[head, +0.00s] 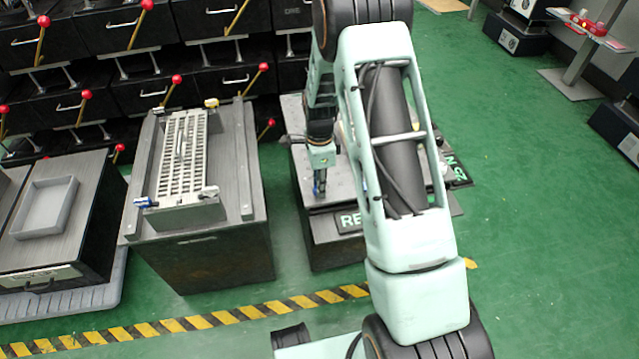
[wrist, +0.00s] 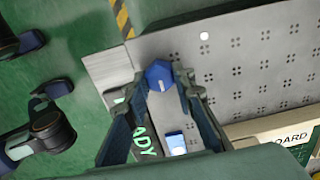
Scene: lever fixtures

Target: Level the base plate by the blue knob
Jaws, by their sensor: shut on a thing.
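The blue knob (wrist: 159,75) sits at a corner of the perforated grey base plate (wrist: 250,60) in the wrist view. A pale mark shows on the knob's face. My gripper (wrist: 160,82) has its two fingers on either side of the knob and is shut on it. In the head view my gripper (head: 320,186) points down over the dark stand at the centre. My arm hides much of that stand and the plate there, so I cannot tell the plate's tilt.
A dark sign (head: 350,221) with partly hidden letters is at the stand's front. A neighbouring cabinet (head: 215,255) carries a slotted grey frame (head: 184,150) with clamps. Red-knobbed levers line the drawers behind.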

